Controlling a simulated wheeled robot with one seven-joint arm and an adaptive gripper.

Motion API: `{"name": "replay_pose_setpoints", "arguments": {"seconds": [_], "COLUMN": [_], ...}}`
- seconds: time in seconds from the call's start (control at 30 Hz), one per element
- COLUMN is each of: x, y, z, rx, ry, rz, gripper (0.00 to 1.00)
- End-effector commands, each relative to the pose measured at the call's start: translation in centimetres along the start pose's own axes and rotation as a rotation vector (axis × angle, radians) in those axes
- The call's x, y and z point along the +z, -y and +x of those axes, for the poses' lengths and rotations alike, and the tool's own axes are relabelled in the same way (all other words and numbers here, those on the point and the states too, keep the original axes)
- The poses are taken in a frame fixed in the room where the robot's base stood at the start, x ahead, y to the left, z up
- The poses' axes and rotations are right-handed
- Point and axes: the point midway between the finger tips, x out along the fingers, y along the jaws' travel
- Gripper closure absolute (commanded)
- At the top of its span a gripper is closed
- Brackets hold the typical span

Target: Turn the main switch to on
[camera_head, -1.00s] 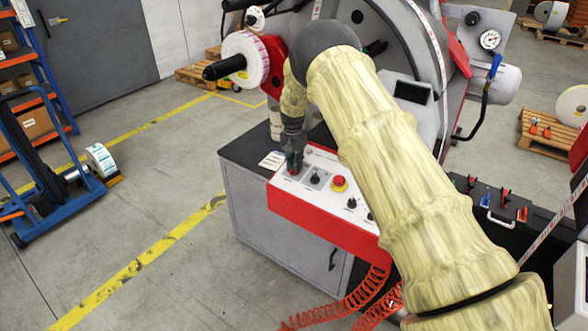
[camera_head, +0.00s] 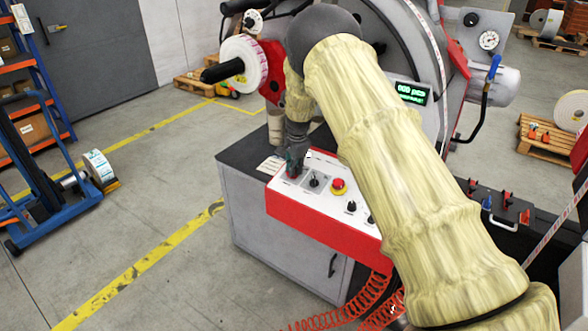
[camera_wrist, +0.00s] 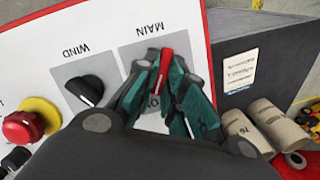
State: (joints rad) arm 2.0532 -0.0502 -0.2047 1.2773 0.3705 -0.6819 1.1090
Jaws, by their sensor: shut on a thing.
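The main switch (camera_wrist: 165,66) has a red handle on a grey plate marked MAIN, which appears upside down in the wrist view. My gripper (camera_wrist: 160,84) has its dark green fingers closed on both sides of this handle. In the head view my gripper (camera_head: 294,168) reaches down onto the left end of the white and red control panel (camera_head: 315,215). There the gripper mostly hides the switch. The machine's display (camera_head: 411,93) is lit with green characters.
To the right of the main switch in the head view are the black WIND knob (camera_head: 314,181) and a red emergency button (camera_head: 338,185) on yellow. Cardboard cores (camera_wrist: 275,122) stand beside the panel. A red coiled hose (camera_head: 335,317) hangs below.

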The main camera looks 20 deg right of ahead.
Motion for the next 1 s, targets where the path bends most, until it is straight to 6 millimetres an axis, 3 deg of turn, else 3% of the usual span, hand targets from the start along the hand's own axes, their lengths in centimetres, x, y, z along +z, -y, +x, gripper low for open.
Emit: {"name": "replay_pose_setpoints", "arguments": {"seconds": [0.4, 0.43, 0.53, 1.0], "x": [-0.09, -0.09, -0.08, 0.00], "y": [-0.07, -0.07, -0.06, 0.09], "z": [0.07, 0.08, 0.07, -0.08], "rx": [-0.001, -0.001, -0.001, 0.013], "ry": [0.000, 0.000, 0.000, 0.001], "rz": [0.009, 0.009, 0.008, -0.052], "gripper": [1.00, 0.83, 0.67, 0.67]}}
